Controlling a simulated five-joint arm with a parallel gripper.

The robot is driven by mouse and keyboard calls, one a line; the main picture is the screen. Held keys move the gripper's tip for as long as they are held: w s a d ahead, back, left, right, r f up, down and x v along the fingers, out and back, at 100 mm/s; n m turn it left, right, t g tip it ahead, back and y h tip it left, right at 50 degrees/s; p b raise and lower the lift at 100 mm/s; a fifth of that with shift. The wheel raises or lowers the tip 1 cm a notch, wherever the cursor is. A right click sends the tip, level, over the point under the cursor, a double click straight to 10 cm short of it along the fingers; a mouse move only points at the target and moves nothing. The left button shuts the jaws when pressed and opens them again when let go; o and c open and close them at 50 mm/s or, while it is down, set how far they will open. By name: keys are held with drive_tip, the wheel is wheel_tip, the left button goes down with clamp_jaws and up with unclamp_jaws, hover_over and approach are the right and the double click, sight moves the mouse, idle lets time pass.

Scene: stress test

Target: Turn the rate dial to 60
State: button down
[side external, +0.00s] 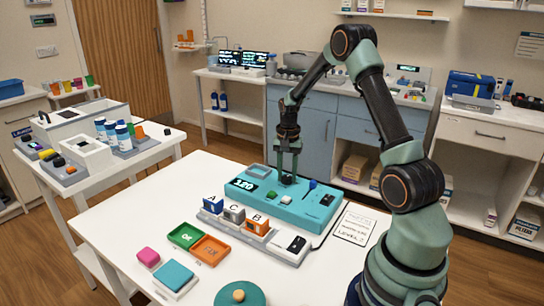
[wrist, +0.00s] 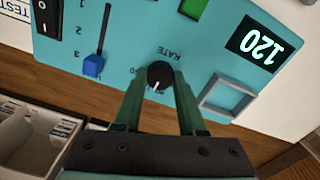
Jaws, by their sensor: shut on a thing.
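The rate dial (wrist: 160,75) is a round black knob with a white pointer line, on a teal panel (wrist: 130,40) and beside the word RATE, which appears upside down in the wrist view. The panel's display (wrist: 258,42) reads 120; it also shows in the side view (side external: 243,184). My gripper (wrist: 160,85) is shut on the dial, one finger on each side. In the side view my gripper (side external: 288,175) points straight down onto the panel, and the dial is mostly hidden by the fingers. Scale numbers near the dial are partly covered.
On the panel are a blue slider (wrist: 93,65), a green button (wrist: 193,8), a grey square frame (wrist: 228,97) and a black rocker switch (wrist: 47,17). A row of lettered blocks A (side external: 213,204), C (side external: 234,213) and B (side external: 257,223) stands in front of the panel.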

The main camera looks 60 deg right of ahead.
sight(287, 177)
drive_tip(key=n, duration=1.1)
drive_tip(key=shift+r, duration=0.1)
drive_tip(key=shift+n, duration=1.6)
drive_tip(key=shift+c, duration=2.4)
unclamp_jaws()
wheel_tip(287, 177, up, 12)
